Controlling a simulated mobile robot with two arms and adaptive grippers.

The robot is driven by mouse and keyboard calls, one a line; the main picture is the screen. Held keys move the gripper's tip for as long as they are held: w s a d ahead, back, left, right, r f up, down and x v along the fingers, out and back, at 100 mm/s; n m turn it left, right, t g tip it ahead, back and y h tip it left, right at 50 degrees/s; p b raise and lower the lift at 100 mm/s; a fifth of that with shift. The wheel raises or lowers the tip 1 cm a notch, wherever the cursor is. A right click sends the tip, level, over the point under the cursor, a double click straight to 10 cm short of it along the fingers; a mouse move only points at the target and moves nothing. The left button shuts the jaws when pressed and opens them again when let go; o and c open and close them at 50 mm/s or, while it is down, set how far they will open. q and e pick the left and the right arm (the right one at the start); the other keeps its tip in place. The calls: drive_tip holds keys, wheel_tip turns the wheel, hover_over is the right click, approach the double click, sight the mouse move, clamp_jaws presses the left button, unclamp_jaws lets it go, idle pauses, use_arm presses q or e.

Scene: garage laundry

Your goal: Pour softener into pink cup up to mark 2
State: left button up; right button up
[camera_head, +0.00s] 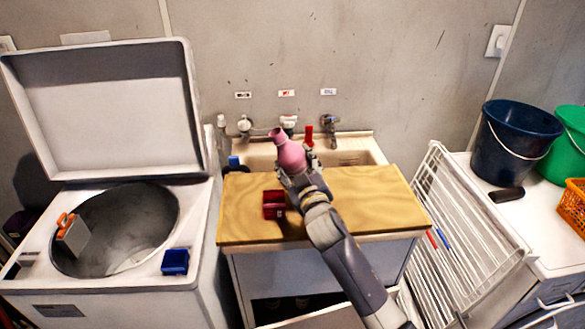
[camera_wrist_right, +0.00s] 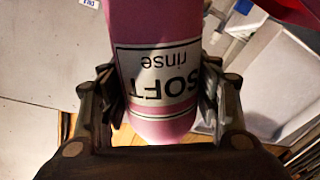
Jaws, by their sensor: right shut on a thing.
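A pink softener bottle (camera_head: 290,155) is held above the wooden board, leaning with its neck toward the upper left in the head view. My right gripper (camera_head: 296,176) is shut on its body. The right wrist view shows the bottle (camera_wrist_right: 155,125) between both fingers, its "SOFT rinse" label upside down. A small dark red, box-like cup (camera_head: 274,204) stands on the board below and left of the bottle. It is the nearest match to the pink cup. Its mark and contents cannot be made out. My left gripper is not in view.
The wooden board (camera_head: 245,225) lies in front of a sink (camera_head: 350,157) with taps behind. An open top-loading washer (camera_head: 215,185) is on the left, with a blue cup (camera_head: 175,262) on its rim. A white drying rack (camera_head: 460,245) leans at the right.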

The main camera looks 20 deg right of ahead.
sight(310, 172)
drive_tip(key=shift+d+f+n, duration=0.45)
drive_tip(key=shift+d+n, duration=0.1)
drive_tip(key=shift+n, duration=0.05)
drive_tip(key=shift+d+f+n+b, duration=0.25)
drive_tip(key=shift+f+n+b, duration=0.05)
drive_tip(key=shift+d+f+n, duration=0.2)
drive_tip(key=shift+n, duration=0.1)
drive_tip(key=shift+s+d+f+n+b, duration=0.2)
drive_tip(key=shift+d+f+n+b, duration=0.15)
drive_tip(key=shift+d+f+n, duration=0.5)
drive_tip(key=shift+n, duration=0.55)
drive_tip(key=shift+d+f+n+b, duration=0.3)
drive_tip(key=shift+d+f+n, duration=0.15)
drive_tip(key=shift+n, duration=0.35)
drive_tip(key=shift+r+n+p, duration=0.3)
drive_tip(key=shift+r+p, duration=0.15)
drive_tip(key=shift+p, duration=0.15)
drive_tip(key=shift+s+d+r+n+p, duration=0.15)
drive_tip(key=shift+r+n+p, duration=0.1)
drive_tip(key=shift+n+p, duration=0.4)
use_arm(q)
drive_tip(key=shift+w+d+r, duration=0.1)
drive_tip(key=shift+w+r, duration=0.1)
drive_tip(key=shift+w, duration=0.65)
use_arm(e)
drive_tip(key=shift+n, duration=0.35)
